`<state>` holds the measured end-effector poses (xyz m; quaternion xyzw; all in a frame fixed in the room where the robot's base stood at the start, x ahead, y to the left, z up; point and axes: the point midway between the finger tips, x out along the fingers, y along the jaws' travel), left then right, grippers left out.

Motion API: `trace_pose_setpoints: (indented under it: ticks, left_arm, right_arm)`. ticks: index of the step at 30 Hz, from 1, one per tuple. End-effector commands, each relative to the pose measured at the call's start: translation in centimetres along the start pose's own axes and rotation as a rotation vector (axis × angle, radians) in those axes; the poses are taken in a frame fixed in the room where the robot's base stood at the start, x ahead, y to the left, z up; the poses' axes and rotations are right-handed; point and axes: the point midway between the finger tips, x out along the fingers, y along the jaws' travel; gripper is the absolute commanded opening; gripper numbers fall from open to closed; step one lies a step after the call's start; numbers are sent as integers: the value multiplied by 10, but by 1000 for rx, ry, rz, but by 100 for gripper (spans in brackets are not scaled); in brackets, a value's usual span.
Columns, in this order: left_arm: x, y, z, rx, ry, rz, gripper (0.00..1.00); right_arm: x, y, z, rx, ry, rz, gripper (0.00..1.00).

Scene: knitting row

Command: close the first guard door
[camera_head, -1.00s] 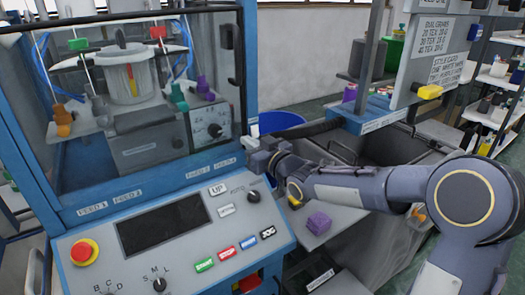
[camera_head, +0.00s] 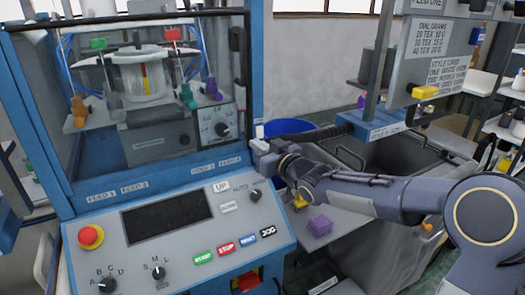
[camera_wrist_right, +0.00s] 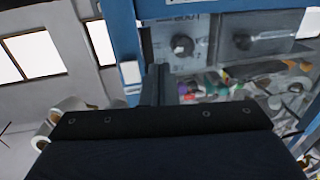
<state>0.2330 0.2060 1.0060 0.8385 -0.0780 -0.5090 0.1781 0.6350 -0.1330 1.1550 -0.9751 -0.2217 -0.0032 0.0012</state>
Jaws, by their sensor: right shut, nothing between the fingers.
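The guard door (camera_head: 75,140) is a clear panel with a dark top bar on the front of a blue-framed machine. It stands across the machine's upper opening; I cannot tell whether it is fully shut. My left gripper is out of view.
The control panel (camera_head: 180,240) with a red stop button (camera_head: 91,237) lies below the door. A purple block (camera_head: 320,226) sits on a grey shelf under my right arm.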

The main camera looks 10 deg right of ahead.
Motion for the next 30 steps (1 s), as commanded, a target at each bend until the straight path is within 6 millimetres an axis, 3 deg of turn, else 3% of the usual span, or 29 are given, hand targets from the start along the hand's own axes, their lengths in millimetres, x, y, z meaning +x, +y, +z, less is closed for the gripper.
trace_pose_setpoints:
  ticks: [15, 23, 26, 29, 30]
  left_arm:
    - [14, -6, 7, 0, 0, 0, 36]
    - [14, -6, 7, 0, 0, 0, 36]
    - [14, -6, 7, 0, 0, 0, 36]
    - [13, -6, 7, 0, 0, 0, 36]
    - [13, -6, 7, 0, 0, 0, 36]
  right_arm:
    - [-79, -11, 3, -2, -5, 6, 0]
    - [-105, -12, 3, 2, -25, 27, 0]
    - [-128, 0, 11, 18, -108, 114, 0]
    - [-176, 14, 32, 74, -268, 251, 0]
    - [-201, 15, 45, 115, -347, 302, 0]
